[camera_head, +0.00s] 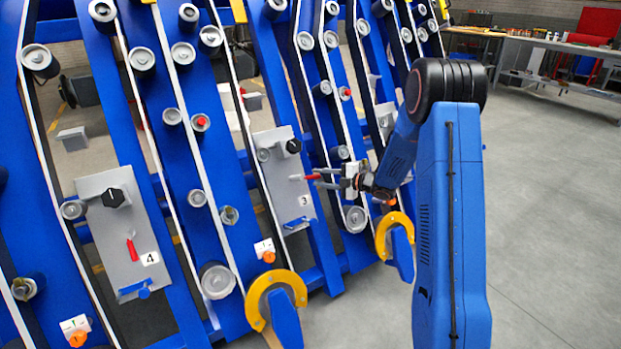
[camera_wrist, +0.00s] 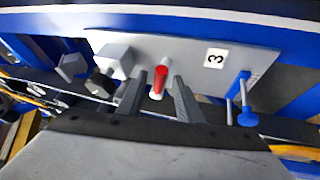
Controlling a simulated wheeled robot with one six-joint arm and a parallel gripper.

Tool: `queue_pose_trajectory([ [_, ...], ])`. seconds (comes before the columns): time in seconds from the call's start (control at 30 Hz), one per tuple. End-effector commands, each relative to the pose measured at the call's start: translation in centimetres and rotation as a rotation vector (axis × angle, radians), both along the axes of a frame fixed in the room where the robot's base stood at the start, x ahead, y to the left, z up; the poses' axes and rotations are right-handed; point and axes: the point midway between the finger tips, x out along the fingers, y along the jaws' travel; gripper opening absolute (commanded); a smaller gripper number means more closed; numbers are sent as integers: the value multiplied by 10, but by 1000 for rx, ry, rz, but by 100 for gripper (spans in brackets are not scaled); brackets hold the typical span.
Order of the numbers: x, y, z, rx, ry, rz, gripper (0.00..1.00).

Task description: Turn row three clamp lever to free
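The row three plate (camera_head: 286,185) is a grey panel marked 3 on a blue upright in the head view. It also shows across the top of the wrist view (camera_wrist: 190,58). Its red clamp lever (camera_wrist: 159,80) has a pale end and lies between my two fingers in the wrist view. In the head view the lever (camera_head: 309,177) sticks out towards my gripper (camera_head: 322,178). My gripper is open, with a visible gap between each finger and the lever. In the wrist view the fingers (camera_wrist: 160,84) straddle it.
A black knob (camera_wrist: 100,84) and a blue T-shaped handle (camera_wrist: 247,108) flank the lever on the plate. The row four plate (camera_head: 112,215) has its own red lever (camera_head: 132,249). Yellow curved guards (camera_head: 258,289) stand low in front. Open floor (camera_head: 550,210) lies right.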

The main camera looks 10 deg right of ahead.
Motion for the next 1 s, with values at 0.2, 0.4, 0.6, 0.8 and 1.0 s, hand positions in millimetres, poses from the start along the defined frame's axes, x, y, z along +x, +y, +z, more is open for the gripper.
queue_pose_trajectory([
  [0.2, -31, -32, 9, 0, 1, -3, 33],
  [0.4, -55, -56, 16, 1, 0, -2, 33],
  [0.6, -68, -69, 20, 0, 0, -1, 33],
  [0.8, -72, -72, 21, 0, 0, 0, 33],
  [1.0, -72, -72, 21, 0, 0, 0, 33],
])
